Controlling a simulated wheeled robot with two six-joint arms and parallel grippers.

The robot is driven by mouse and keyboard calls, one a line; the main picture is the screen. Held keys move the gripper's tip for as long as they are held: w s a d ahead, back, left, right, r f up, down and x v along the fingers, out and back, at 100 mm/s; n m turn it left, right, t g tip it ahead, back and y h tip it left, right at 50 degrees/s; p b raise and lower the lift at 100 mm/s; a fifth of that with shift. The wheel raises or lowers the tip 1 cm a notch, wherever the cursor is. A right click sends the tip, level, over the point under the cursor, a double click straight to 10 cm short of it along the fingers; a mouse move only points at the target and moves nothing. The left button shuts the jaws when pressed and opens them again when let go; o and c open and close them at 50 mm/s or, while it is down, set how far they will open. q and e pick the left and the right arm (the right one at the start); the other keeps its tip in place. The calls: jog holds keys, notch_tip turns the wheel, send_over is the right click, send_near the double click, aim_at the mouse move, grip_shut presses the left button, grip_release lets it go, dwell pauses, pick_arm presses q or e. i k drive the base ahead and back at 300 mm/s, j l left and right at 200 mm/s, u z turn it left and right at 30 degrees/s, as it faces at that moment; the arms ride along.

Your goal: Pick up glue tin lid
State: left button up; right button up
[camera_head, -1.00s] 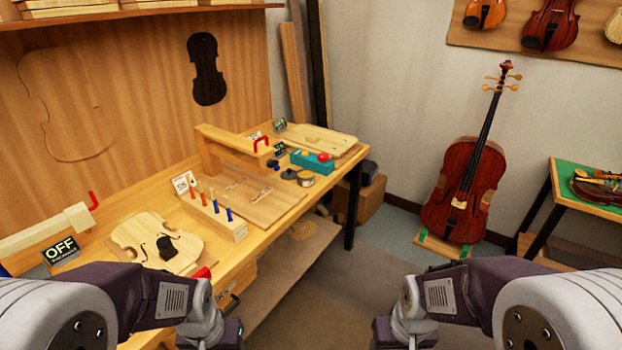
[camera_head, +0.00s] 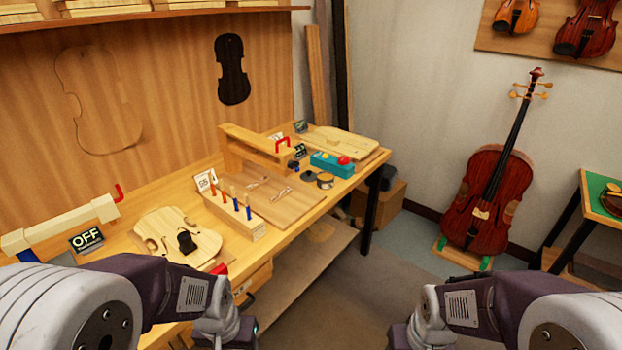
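A small round tin (camera_head: 325,182) with a tan top stands near the right front part of the workbench. A flat dark disc (camera_head: 308,177) lies just left of it and looks like the glue tin lid, though it is too small to be sure. Both rest on the bench, apart from my arms. My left arm comes in at the lower left and my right arm at the lower right. Both grippers are below the picture edge, so their fingers are hidden.
The workbench (camera_head: 290,232) also holds a teal box with a red button (camera_head: 333,163), a wooden block with chisels (camera_head: 235,216), a violin plate (camera_head: 195,240) and an OFF sign (camera_head: 87,240). A cello (camera_head: 486,195) stands right; floor between is clear.

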aim_at(308, 176)
jog(key=i+l, duration=0.25)
jog(key=i, duration=0.2)
jog(key=i+l, duration=0.2)
jog(key=i, duration=0.25)
jog(key=i+l, duration=0.15)
jog(key=i, duration=0.4)
jog(key=i+l+u, duration=0.1)
jog(key=i, duration=0.4)
jog(key=i+l, duration=0.3)
jog(key=i, duration=0.25)
